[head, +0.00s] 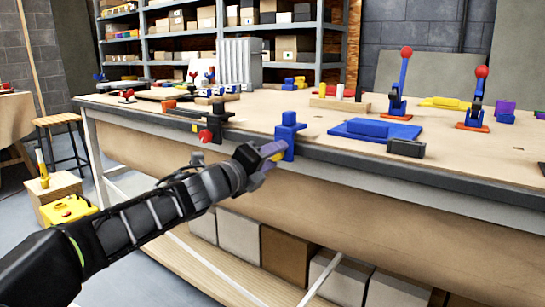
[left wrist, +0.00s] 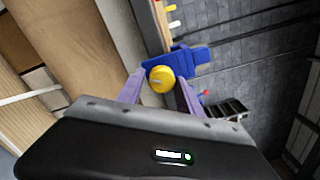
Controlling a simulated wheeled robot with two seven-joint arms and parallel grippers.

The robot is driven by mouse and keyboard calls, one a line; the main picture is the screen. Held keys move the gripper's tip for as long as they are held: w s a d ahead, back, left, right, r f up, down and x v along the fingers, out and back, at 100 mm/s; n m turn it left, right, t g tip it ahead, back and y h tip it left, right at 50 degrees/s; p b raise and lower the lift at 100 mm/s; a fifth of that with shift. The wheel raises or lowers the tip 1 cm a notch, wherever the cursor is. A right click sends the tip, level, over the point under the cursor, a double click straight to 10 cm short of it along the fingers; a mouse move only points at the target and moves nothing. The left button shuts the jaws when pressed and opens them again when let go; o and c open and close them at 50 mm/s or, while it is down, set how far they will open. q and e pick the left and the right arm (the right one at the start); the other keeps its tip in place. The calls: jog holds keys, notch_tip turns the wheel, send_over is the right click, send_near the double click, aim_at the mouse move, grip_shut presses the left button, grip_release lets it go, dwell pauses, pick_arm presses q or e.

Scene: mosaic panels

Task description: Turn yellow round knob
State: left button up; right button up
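The yellow round knob (left wrist: 161,79) sits on a blue mount in the left wrist view, with a pale line across its face. In the head view the blue mount (head: 289,132) stands at the table's front edge, and a sliver of yellow shows beside the fingers. My left gripper (head: 274,153) points at the mount from the front left. Its two purple fingers stand on either side of the knob in the left wrist view, spread apart, with narrow gaps seeming to show beside it. Whether either finger touches the knob is hard to tell. My right gripper is not in view.
The long table (head: 330,118) carries a red knob (head: 206,136) left of the blue mount and a dark block (head: 406,148) to its right. A blue plate (head: 375,130) and two red-topped levers (head: 406,52) stand farther right. Boxes fill the shelf below.

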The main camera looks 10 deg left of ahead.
pick_arm(q)
jog(key=shift+o, duration=0.9)
jog(key=p+v, duration=0.1)
jog(key=v, duration=0.6)
jog(key=shift+s, duration=0.35)
jog(key=shift+a, duration=0.1)
